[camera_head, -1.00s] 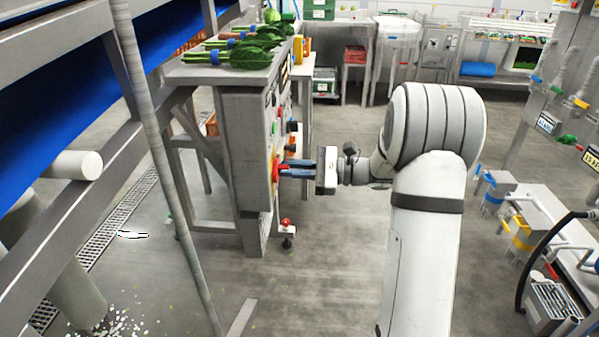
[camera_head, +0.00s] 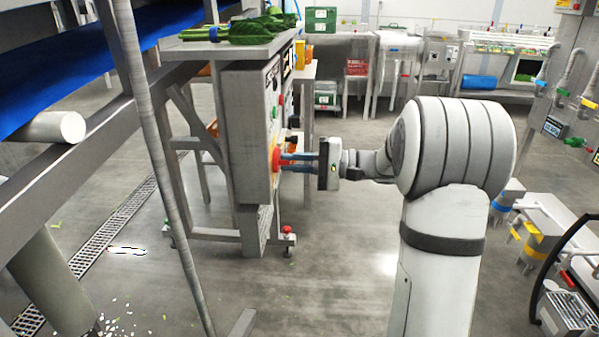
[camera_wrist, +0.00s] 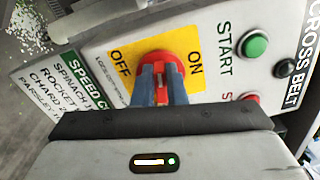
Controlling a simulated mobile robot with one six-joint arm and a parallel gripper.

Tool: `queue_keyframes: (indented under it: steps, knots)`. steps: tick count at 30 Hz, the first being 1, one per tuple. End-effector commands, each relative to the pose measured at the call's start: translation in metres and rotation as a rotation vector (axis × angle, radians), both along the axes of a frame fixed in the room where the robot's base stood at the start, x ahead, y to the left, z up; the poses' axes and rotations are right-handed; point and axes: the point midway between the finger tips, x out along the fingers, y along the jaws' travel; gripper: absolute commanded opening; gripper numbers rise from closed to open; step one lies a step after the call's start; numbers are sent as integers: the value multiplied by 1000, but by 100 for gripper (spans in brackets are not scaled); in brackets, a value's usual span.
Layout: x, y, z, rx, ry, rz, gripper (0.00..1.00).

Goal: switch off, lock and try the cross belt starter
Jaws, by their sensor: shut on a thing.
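The cross belt starter is a grey box (camera_head: 243,135) on a stand left of centre in the head view. Its red rotary switch handle (camera_wrist: 172,58) sits on a yellow plate (camera_wrist: 122,62) marked OFF and ON in the wrist view. My gripper (camera_wrist: 160,82) is shut on this handle, with a blue-grey finger on each side. In the head view my gripper (camera_head: 284,160) reaches the box front from the right. The fingers cover part of the handle, and I cannot tell its exact setting. A green START button (camera_wrist: 254,45), a red button (camera_wrist: 248,97) and a black knob (camera_wrist: 285,67) are beside it. I make out no padlock.
Leafy greens (camera_head: 250,28) lie on the shelf (camera_head: 205,49) above the box. A slanted grey pole (camera_head: 160,160) and the blue belt (camera_head: 80,70) are at left. A bench with blue and yellow fittings (camera_head: 540,245) is at right. The middle floor is clear.

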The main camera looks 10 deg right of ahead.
Motion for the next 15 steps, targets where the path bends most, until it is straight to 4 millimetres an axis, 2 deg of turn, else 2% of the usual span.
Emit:
queue_keyframes:
  steps: [1, 15]
  knots:
    - [-3, 2, -9, -12, -21, 11, 0]
    - [-2, 1, -8, -67, -193, 8, 0]
